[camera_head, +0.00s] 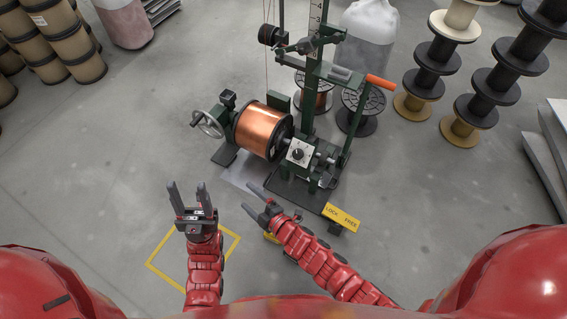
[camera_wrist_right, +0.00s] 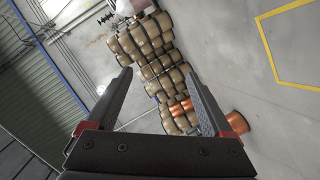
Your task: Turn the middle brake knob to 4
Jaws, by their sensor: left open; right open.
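A black brake knob (camera_head: 298,153) sits on a white square dial plate on the green winding machine, just right of the copper spool (camera_head: 262,130). The dial numbers are too small to read, so I cannot tell its setting. My right gripper (camera_head: 248,196) is open and empty, below and left of the knob and apart from it. Its open fingers also show in the right wrist view (camera_wrist_right: 158,76), with nothing between them; the knob is not in that view. My left gripper (camera_head: 187,186) is open and empty, further left, above the floor.
A handwheel (camera_head: 208,124) stands left of the copper spool. A yellow LOCK/FREE pedal (camera_head: 341,217) lies right of my right arm. An orange-handled lever (camera_head: 380,81) rises at the machine's right. Stacked black spools (camera_head: 430,72) stand at the right.

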